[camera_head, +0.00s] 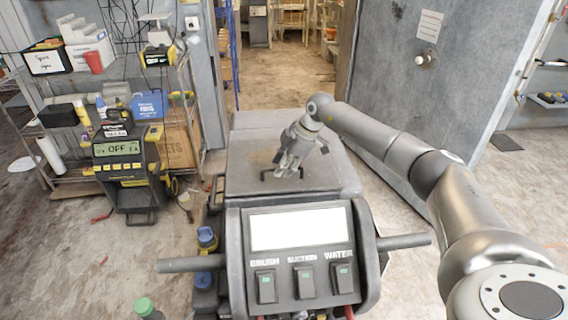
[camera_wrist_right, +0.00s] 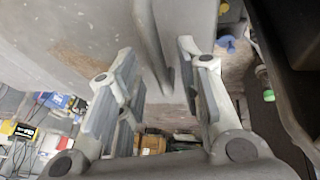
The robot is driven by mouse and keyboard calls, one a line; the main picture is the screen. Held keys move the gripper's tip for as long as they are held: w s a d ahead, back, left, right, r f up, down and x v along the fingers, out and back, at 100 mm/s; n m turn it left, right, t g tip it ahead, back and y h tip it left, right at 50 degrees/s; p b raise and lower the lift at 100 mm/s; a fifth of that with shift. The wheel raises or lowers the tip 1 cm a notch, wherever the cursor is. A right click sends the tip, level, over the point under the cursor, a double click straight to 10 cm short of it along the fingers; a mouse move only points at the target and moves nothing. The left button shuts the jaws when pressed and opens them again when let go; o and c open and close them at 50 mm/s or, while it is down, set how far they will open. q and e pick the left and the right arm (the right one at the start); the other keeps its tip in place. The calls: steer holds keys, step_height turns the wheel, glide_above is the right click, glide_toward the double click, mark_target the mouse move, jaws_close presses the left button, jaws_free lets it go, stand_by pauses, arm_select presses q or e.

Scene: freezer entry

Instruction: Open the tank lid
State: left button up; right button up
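The cleaning machine stands in front of me, with its grey tank lid (camera_head: 245,160) lying flat and closed on top. The lid's dark handle (camera_head: 266,175) is partly hidden by my right gripper (camera_head: 287,170), which points down at it. In the right wrist view, the fingers of my right gripper (camera_wrist_right: 158,52) are spread apart. The handle's curved bar (camera_wrist_right: 146,35) runs between them with gaps showing, and the grey lid surface (camera_wrist_right: 70,30) is behind it. I cannot tell whether a finger touches the handle. My left gripper is not in view.
The machine's control panel (camera_head: 298,255) and side handlebars face me at the front. A shelf rack (camera_head: 75,180) with supplies stands at the left. A grey door (camera_head: 455,75) is at the right. A green-capped bottle (camera_head: 145,308) is low at the left. Open floor (camera_head: 280,80) lies beyond the machine.

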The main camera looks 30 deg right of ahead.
steer(key=shift+c, duration=0.2)
jaws_close()
steer(key=shift+r, duration=0.1)
steer(key=w+d+r+p, duration=0.2)
steer(key=w+r+p, duration=0.3)
steer(key=r, duration=0.6)
steer(key=shift+d, duration=0.4)
steer(key=shift+f, duration=0.1)
